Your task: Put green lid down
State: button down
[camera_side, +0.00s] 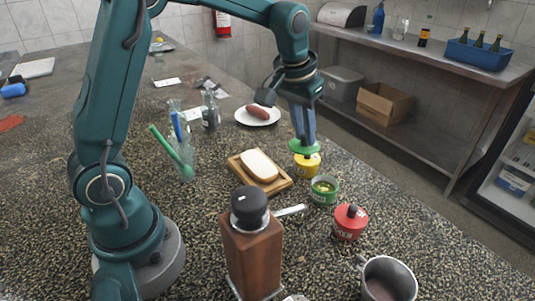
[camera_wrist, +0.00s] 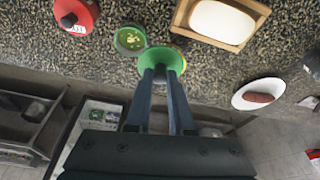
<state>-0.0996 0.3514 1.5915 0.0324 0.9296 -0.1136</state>
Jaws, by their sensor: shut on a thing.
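My gripper (camera_side: 303,136) points down and is shut on the green lid (camera_side: 304,147). The lid is right above the yellow jar (camera_side: 307,165); I cannot tell whether they touch. In the wrist view the green lid (camera_wrist: 160,56) sits at my fingertips (camera_wrist: 162,72) and hides most of the yellow jar. The green jar (camera_side: 324,189) stands open just in front, with greenish contents showing. It also shows in the wrist view (camera_wrist: 130,40), left of the lid.
A red lidded jar (camera_side: 349,222) stands near the front, by a metal cup (camera_side: 388,279) and a wooden grinder (camera_side: 252,255). Bread (camera_side: 259,166) lies on a wooden board left of the lid. A plate (camera_side: 247,119) with a sausage is behind. The counter edge is close on the right.

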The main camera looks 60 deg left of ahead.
jog(key=s+a+m, duration=0.1)
jog(key=s+a, duration=0.1)
jog(key=a, duration=1.8)
jog(key=w+d+f, duration=0.4)
jog(key=w+d, duration=0.1)
jog(key=w+d+f, duration=0.2)
jog(key=w, duration=0.1)
jog(key=shift+w+d+f, duration=0.15)
jog(key=shift+d+f, duration=0.05)
jog(key=shift+f, duration=2.15)
jog(key=shift+f, duration=0.1)
jog(key=c, duration=0.8)
grip_release()
